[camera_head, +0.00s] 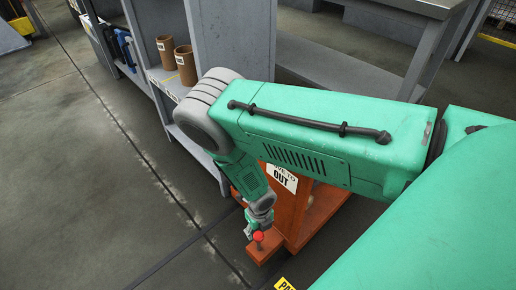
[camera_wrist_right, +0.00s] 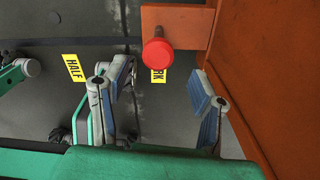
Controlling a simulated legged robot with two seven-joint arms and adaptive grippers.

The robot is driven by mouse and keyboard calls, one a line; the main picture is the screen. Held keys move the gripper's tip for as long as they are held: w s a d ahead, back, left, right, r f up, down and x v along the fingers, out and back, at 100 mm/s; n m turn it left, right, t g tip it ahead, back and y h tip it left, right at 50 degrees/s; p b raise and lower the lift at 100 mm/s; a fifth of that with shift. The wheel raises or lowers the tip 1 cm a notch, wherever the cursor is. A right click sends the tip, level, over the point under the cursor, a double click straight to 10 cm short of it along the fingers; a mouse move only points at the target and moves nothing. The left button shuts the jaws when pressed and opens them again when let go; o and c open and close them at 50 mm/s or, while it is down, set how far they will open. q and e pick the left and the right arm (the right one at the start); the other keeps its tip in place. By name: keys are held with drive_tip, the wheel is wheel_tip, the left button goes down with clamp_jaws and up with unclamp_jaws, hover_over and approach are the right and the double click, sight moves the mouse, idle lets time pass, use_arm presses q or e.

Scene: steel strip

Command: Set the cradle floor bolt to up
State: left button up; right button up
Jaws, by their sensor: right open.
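The floor bolt shows as a round red knob (camera_head: 258,236) on an orange bracket low on the orange cradle (camera_head: 318,207). In the right wrist view the knob (camera_wrist_right: 158,58) is seen nearly end-on, in front of the orange bracket plate (camera_wrist_right: 190,22). My right gripper (camera_head: 252,229) is at the knob in the head view. In the wrist view the right gripper (camera_wrist_right: 160,95) is open, and the knob lies between the lines of its fingers, just past their tips. No contact shows. My left gripper is not in view.
An orange cradle wall (camera_wrist_right: 265,70) stands close to the right finger in the wrist view. Yellow floor labels show, one reading HALF (camera_wrist_right: 75,67). A grey shelf unit (camera_head: 232,45) with brown cylinders (camera_head: 186,65) stands behind. The floor at left is clear.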

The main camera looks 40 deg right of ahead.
sight(255, 238)
drive_tip(key=shift+a+r, duration=0.9)
drive_tip(key=shift+r, duration=3.15)
drive_tip(key=s+r+m, duration=0.4)
drive_tip(key=s+m, duration=0.4)
drive_tip(key=m, duration=0.9)
drive_tip(key=s+r+m, duration=0.4)
drive_tip(key=s+m, duration=0.5)
drive_tip(key=m, duration=0.7)
use_arm(q)
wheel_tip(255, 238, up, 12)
drive_tip(key=p, duration=1.2)
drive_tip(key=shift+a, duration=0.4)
use_arm(e)
wheel_tip(255, 238, up, 12)
drive_tip(key=d+m, duration=0.1)
drive_tip(key=shift+t, duration=0.3)
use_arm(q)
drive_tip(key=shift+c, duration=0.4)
use_arm(e)
drive_tip(key=shift+c, duration=0.4)
